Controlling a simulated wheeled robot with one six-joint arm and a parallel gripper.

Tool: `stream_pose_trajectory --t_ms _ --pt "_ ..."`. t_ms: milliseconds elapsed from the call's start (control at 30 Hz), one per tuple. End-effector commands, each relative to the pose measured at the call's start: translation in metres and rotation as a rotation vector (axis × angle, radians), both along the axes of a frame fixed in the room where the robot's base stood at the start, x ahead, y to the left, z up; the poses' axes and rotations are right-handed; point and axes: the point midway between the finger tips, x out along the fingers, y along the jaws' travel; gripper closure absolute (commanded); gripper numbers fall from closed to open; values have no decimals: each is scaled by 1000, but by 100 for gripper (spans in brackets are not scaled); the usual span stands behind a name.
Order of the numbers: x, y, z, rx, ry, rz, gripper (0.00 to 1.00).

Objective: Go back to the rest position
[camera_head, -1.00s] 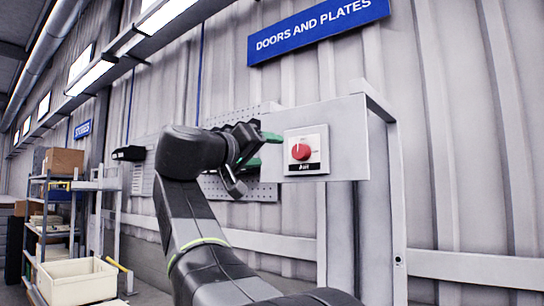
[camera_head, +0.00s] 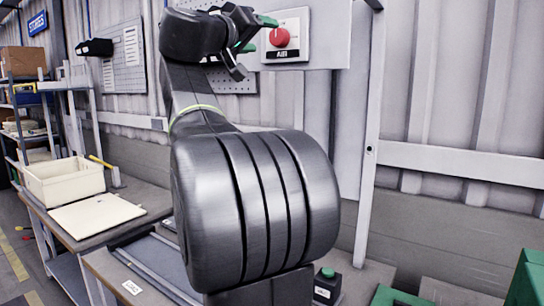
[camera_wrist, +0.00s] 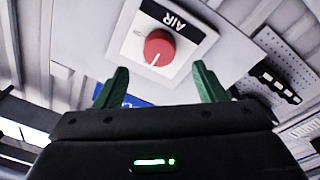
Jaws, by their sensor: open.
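My gripper (camera_head: 256,34) is up near the wall panel, left of the red knob (camera_head: 280,37) in the head view. In the wrist view my gripper (camera_wrist: 160,88) shows its two green fingers spread apart with nothing between them. The red knob (camera_wrist: 159,48) sits on a white plate marked AIR, just beyond the fingertips and apart from them. My arm stands raised and fills the middle of the head view, hiding part of the bench behind it.
A grey panel (camera_head: 335,30) carries the knob plate. At left are a cream bin (camera_head: 65,184), a flat cream board (camera_head: 97,215) on a bench, and a shelf with boxes. A small box with a green button (camera_head: 327,284) and green objects (camera_head: 400,296) are at lower right.

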Motion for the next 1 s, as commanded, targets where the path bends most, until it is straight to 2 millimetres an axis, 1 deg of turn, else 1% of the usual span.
stream_pose_trajectory --t_ms 33,200,400,533,833,1000 --pt "9 -7 4 -1 1 -4 36" --pt "33 -23 7 0 1 -3 36" --pt "50 -33 8 -1 1 -1 36" --pt "54 -36 7 1 0 -1 36" --pt "53 -35 7 6 -4 0 36" --pt "46 -30 5 -1 0 3 36"
